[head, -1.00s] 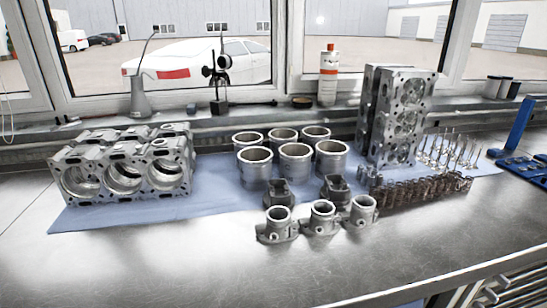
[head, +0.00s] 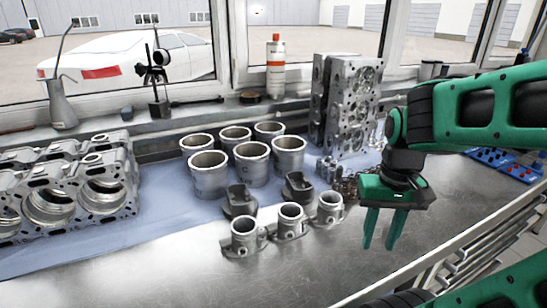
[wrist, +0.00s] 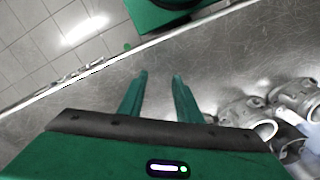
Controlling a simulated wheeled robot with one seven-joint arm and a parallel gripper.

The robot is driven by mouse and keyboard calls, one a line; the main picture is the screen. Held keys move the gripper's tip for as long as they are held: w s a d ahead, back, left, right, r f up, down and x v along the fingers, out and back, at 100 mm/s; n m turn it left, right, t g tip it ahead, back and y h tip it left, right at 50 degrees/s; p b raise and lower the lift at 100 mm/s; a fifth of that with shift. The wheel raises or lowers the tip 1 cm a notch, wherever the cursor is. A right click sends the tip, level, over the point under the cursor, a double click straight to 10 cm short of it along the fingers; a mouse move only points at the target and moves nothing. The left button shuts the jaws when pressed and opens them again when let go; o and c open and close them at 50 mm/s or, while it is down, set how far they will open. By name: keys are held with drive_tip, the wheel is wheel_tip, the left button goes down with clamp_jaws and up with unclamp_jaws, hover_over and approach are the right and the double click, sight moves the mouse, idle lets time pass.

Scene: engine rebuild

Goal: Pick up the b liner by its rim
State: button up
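Several grey metal cylinder liners stand upright in two rows on the blue mat in the head view, with open rims facing up. They include a front left liner (head: 208,174), a front middle liner (head: 251,164) and a front right liner (head: 288,156). I see no letters, so I cannot tell which is the b liner. My green gripper (head: 382,246) hangs over the bare bench right of the liners, fingers down, apart and empty. In the wrist view the gripper (wrist: 160,80) also shows open, with bare steel bench beyond the fingers.
Three small flanged cylinders (head: 290,222) and two dark pistons (head: 239,202) stand in front of the liners. An engine block (head: 105,190) is at left, cylinder heads (head: 345,105) behind right. The front bench (head: 200,285) is clear.

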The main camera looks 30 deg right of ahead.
drive_tip(key=shift+s+d, duration=0.15)
drive_tip(key=shift+d, duration=0.1)
drive_tip(key=o, duration=0.5)
drive_tip(key=shift+s+r, duration=0.15)
drive_tip(key=shift+s, duration=0.05)
drive_tip(key=o, duration=1)
drive_tip(key=shift+w+d+r+m, duration=0.1)
drive_tip(key=shift+w+r+m, duration=0.2)
drive_tip(key=shift+w+r, duration=0.5)
drive_tip(key=shift+o, duration=1.3)
drive_tip(key=w, duration=0.1)
drive_tip(key=w+r, duration=0.1)
drive_tip(key=w, duration=0.1)
drive_tip(key=shift+w+d+r+m, duration=0.1)
drive_tip(key=shift+w+r+m, duration=0.1)
drive_tip(key=shift+r+m, duration=0.15)
drive_tip(key=m, duration=0.8)
approach(291, 146)
drive_tip(key=s+a+f, duration=0.2)
drive_tip(key=s+f, duration=0.1)
drive_tip(key=s, duration=0.1)
wheel_tip(291, 146, down, 5)
drive_tip(key=shift+a+r, duration=0.1)
drive_tip(key=shift+a, duration=0.05)
drive_tip(key=shift+a+f, duration=0.2)
drive_tip(key=shift+f, duration=1.1)
drive_tip(key=shift+a+f, duration=0.2)
drive_tip(key=shift+f, duration=1.15)
